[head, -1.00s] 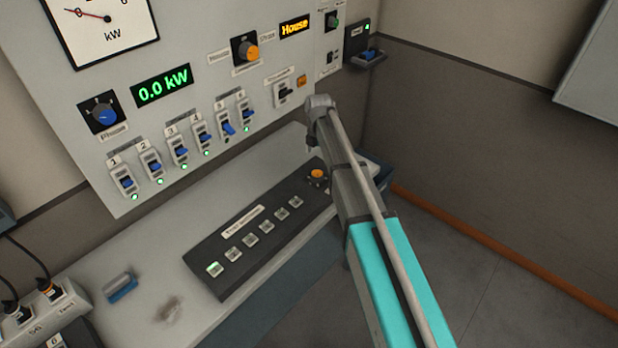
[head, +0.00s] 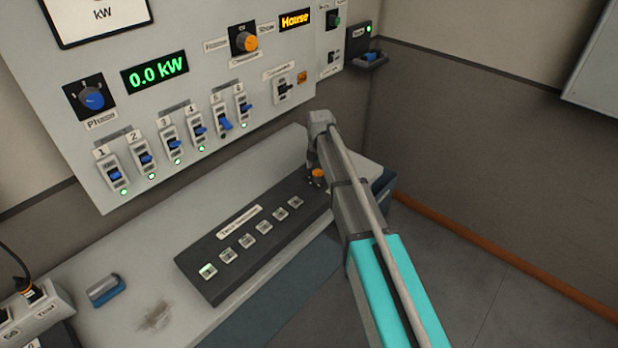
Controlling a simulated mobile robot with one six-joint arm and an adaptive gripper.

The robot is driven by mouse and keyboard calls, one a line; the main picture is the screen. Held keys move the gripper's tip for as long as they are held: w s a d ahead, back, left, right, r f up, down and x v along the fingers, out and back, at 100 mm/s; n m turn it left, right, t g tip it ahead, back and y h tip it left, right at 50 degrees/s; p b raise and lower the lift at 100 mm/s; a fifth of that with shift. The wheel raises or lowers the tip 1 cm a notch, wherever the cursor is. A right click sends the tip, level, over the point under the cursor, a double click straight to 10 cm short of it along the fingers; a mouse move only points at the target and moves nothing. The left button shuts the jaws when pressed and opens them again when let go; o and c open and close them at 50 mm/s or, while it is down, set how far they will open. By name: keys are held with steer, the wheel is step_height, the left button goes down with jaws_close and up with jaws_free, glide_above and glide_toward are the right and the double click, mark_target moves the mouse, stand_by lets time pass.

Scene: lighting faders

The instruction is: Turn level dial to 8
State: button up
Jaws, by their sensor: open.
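On the black button panel (head: 215,268) on the bench, a small orange-topped dial (head: 317,175) sits at the right end. Its scale and pointer are too small to read, and I cannot make out a level label. My gripper (head: 312,162) is just above and beside this dial, pointing down, and partly overlaps it in the picture. The fingers are small and dark; nothing shows between them, and I cannot tell whether they touch the dial.
The upright wall panel holds a blue phase dial (head: 93,97), a 0.0 kW display (head: 155,75), an orange knob (head: 246,41), a House display (head: 295,19) and several blue switches (head: 200,131). A blue-and-grey block (head: 106,290) lies on the bench (head: 150,275).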

steer(key=shift+f+b, duration=0.45)
steer(key=shift+f, duration=0.25)
steer(key=shift+c, duration=0.2)
